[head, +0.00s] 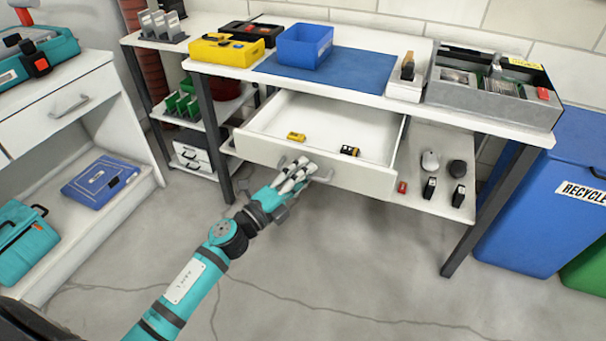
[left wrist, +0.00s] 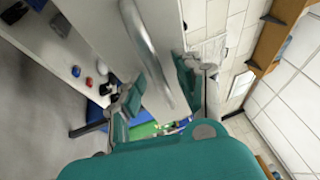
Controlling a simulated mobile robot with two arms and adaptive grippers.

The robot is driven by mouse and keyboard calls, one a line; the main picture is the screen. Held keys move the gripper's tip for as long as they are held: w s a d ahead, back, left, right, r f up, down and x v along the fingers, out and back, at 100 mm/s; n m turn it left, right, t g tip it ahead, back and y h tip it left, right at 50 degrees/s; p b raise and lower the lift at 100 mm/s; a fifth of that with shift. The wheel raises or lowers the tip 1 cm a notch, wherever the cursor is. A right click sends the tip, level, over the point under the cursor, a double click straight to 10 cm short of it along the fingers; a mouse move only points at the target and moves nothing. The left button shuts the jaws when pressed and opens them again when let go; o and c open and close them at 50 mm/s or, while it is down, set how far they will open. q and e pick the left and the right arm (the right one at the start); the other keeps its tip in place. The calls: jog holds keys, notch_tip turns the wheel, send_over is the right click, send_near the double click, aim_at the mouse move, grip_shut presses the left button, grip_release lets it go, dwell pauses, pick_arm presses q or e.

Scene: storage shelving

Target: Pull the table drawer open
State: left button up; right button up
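The table (head: 405,104) has a white drawer (head: 350,176) that stands open, pulled well out from under the top. A yellow item (head: 296,136) and a black-and-yellow item (head: 349,151) lie inside it. My left gripper (head: 297,173) is at the drawer's front, at its grey handle (head: 322,177). In the left wrist view the gripper's teal fingers (left wrist: 158,88) are apart, one on each side of the curved handle bar (left wrist: 150,52). I see gaps between the fingers and the bar. My right gripper is not in view.
On the tabletop are a blue bin (head: 304,46), a yellow case (head: 226,50) and a grey tray of parts (head: 490,90). A blue recycling bin (head: 545,200) stands at the right. A white cabinet (head: 60,120) stands at the left. The floor before the drawer is clear.

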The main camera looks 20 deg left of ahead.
pick_arm(q)
jog(key=v, duration=1.2)
jog(key=shift+r, duration=0.1)
